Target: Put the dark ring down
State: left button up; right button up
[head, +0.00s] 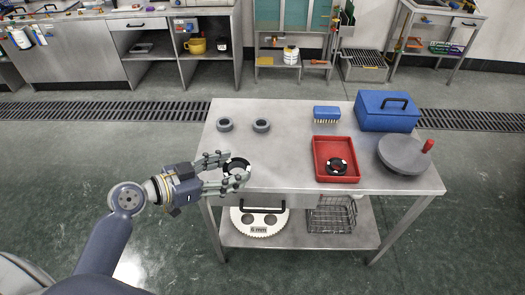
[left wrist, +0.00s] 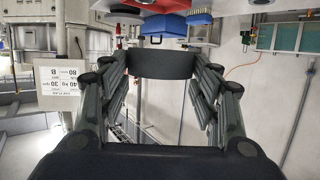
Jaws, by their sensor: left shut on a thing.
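A dark ring (head: 236,163) is in the fingers of my left gripper (head: 232,173), over the table's left front edge in the head view. In the left wrist view the dark ring (left wrist: 162,64) spans the gap between the two fingers (left wrist: 162,80), which press on its sides. I cannot tell how far it is above the tabletop. Another black ring (head: 331,162) lies in a red tray (head: 318,155). My right gripper is not in view.
The steel table (head: 285,160) has bare room between the held ring and the red tray. A blue brush (head: 326,112), a blue box (head: 388,118) and a round grey plate (head: 403,156) with a red knob stand on its right. A lower shelf holds a white disc (head: 262,228) and a wire basket (head: 331,215).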

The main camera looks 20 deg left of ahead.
pick_arm(q)
jog(key=w+f+n+t+y, duration=0.1)
jog(key=w+f+y, duration=0.1)
jog(key=f, duration=0.1)
jog(key=w+a+f+n+t+y, duration=0.1)
jog(key=w+f+n+y, duration=0.1)
jog(key=f, duration=0.2)
jog(key=w+a+f+n+y+p, duration=0.1)
jog(key=w+f+n+y, duration=0.1)
jog(key=f, duration=0.1)
jog(key=shift+w+a+f+t, duration=0.1)
jog(key=shift+a+f+t, duration=0.05)
jog(key=shift+f+t, duration=0.25)
jog(key=d+f, duration=0.1)
jog(key=w+d+f+n+y, duration=0.1)
jog(key=shift+d+f+p, duration=0.2)
jog(key=shift+d+p, duration=0.1)
jog(key=shift+d, duration=0.1)
jog(key=d, duration=0.4)
jog(key=d+f, duration=0.1)
jog(key=d, duration=0.1)
jog(key=shift+w, duration=0.3)
jog(key=shift+a, duration=0.1)
